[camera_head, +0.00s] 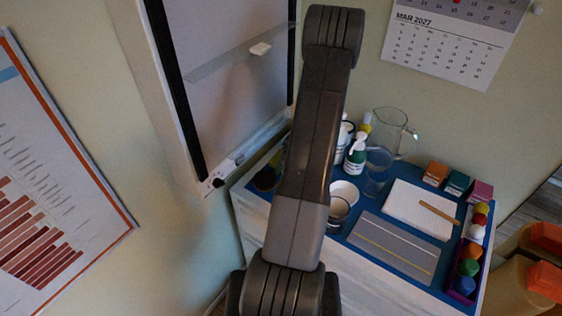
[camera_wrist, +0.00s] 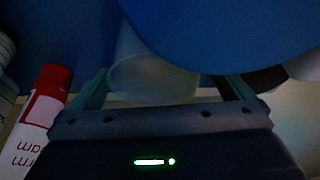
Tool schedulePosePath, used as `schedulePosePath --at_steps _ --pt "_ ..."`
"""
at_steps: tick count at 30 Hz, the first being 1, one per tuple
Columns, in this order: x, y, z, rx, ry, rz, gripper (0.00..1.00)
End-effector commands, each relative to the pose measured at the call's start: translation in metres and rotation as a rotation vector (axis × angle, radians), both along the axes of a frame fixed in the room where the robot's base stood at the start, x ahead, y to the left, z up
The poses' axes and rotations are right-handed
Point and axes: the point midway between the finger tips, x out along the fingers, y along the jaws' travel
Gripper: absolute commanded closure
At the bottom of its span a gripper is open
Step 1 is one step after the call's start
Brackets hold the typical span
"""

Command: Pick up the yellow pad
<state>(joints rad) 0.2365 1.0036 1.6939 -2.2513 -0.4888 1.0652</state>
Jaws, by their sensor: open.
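I cannot make out a yellow pad for certain in either view. My gripper (camera_wrist: 165,82) shows in the wrist view with its two fingers apart. A pale, cup-like thing (camera_wrist: 150,78) shows between and beyond the fingers; I cannot tell whether they touch it. A large dark blue rounded shape (camera_wrist: 230,35) fills the top of that view. A red and white tube (camera_wrist: 40,115) stands left of the fingers. In the head view my own arm crosses the middle and hides part of the table, and my gripper is not seen there.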

Motion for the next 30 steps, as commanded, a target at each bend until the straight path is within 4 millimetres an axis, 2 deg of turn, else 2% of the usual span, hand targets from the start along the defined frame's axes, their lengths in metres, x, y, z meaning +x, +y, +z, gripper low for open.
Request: schedulePosePath --at_steps 5,9,12,23,28,30 --pt "0.0 0.0 0.001 0.0 -0.001 0.0 0.02" --pt "0.0 0.0 0.001 0.0 -0.001 0.0 0.29" --pt "0.0 0.0 0.001 0.0 -0.001 0.0 0.45" --pt "0.0 0.0 0.006 0.0 -0.002 0.0 0.45" --pt "0.001 0.0 0.023 0.0 -0.002 0.0 0.45" --pt "0.001 -0.001 0.036 -0.001 -0.006 0.0 0.45"
